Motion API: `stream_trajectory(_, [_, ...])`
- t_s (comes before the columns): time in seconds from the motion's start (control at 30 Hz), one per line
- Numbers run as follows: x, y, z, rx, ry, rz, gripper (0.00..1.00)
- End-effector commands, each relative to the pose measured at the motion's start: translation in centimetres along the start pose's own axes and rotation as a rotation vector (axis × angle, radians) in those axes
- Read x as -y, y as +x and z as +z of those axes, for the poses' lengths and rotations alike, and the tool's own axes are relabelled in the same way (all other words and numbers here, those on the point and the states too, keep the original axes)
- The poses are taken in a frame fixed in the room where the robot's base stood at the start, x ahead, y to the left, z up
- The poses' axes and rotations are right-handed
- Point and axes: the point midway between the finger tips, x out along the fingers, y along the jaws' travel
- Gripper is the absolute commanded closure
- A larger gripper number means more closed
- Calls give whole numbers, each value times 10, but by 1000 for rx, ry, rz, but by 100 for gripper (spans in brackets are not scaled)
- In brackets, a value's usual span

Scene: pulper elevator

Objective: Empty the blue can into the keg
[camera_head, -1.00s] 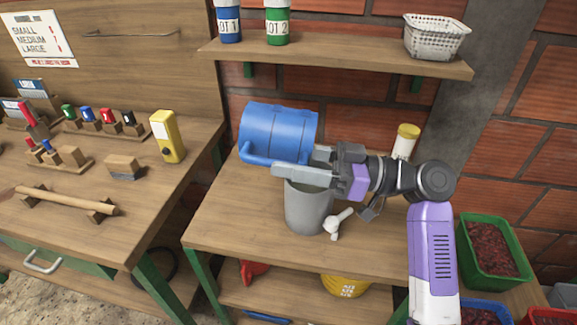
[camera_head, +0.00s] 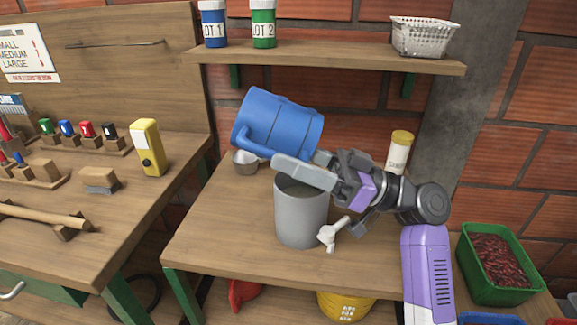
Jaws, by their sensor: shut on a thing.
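The blue can (camera_head: 285,122) is held up, tilted on its side, above and behind the grey keg, with its handle toward the lower left. My gripper (camera_head: 314,170) is shut on the can at its lower right side; the exact contact is partly hidden. The grey keg (camera_head: 301,218) stands upright on the wooden table, with a white tap (camera_head: 331,234) at its lower right. The gripper's fingers cross over part of the keg's open top. I cannot see into the can, and no flow shows.
A metal scoop or cup (camera_head: 245,161) sits on the table left of the keg. A yellow-capped container (camera_head: 399,152) stands at the back right. Overhead is a shelf (camera_head: 330,57) with labelled cans and a white basket (camera_head: 425,37). A green crate (camera_head: 496,262) is at right.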

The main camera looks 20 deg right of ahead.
Motion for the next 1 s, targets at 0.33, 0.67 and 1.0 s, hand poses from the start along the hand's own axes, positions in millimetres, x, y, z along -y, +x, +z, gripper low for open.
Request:
stream_trajectory(0.33, [0, -6, 0, -85, -3, -12, 100])
stream_trajectory(0.67, [1, -9, -4, -134, -3, -18, 100])
stream_trajectory(1.0, [1, -9, -6, -142, -3, -19, 100])
